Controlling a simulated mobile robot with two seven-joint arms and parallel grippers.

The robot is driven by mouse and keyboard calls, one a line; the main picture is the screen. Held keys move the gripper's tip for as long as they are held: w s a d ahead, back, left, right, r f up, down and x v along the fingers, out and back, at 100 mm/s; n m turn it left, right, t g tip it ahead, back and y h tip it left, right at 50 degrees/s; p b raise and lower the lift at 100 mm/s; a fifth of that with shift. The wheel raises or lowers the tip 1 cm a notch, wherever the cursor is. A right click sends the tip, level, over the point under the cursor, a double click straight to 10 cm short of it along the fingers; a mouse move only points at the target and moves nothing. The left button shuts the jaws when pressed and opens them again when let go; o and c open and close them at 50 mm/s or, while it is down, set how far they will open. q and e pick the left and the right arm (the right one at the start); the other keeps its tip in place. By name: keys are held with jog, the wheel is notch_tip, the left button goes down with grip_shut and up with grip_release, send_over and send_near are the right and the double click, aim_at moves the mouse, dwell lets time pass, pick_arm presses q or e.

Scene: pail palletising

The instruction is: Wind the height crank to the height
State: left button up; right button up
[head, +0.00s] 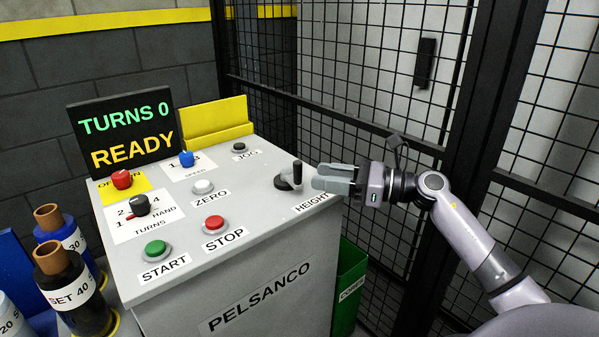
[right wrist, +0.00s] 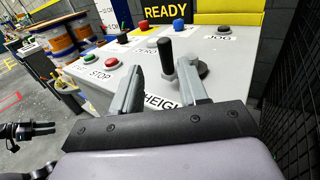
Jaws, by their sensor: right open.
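The height crank (head: 291,178) stands at the right edge of the grey console top, above the HEIGHT label. It has a round dark base and an upright black handle. My right gripper (head: 318,177) is open, just right of the crank, pointing left at it. In the right wrist view, the crank handle (right wrist: 167,62) shows between and beyond the open fingers of my right gripper (right wrist: 166,92). I cannot tell whether a finger touches it. The display (head: 123,132) reads TURNS 0 and READY.
The console (head: 240,270) also bears a green START button (head: 155,250), a red STOP button (head: 214,224), a white ZERO button (head: 203,188) and knobs. A black mesh fence (head: 400,100) stands behind and right. A green bin (head: 350,285) is beside the console. Labelled spools (head: 70,285) stand left.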

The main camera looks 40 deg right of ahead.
aim_at(298, 183)
jog(key=x, duration=0.1)
jog(key=p+x, duration=0.1)
jog(key=x, duration=0.3)
jog(key=shift+w+d+r, duration=0.1)
jog(key=shift+w+d, duration=0.2)
jog(key=shift+x, duration=0.85)
pick_arm(q)
jog(key=shift+w+d+r, duration=0.15)
jog(key=shift+r, duration=0.4)
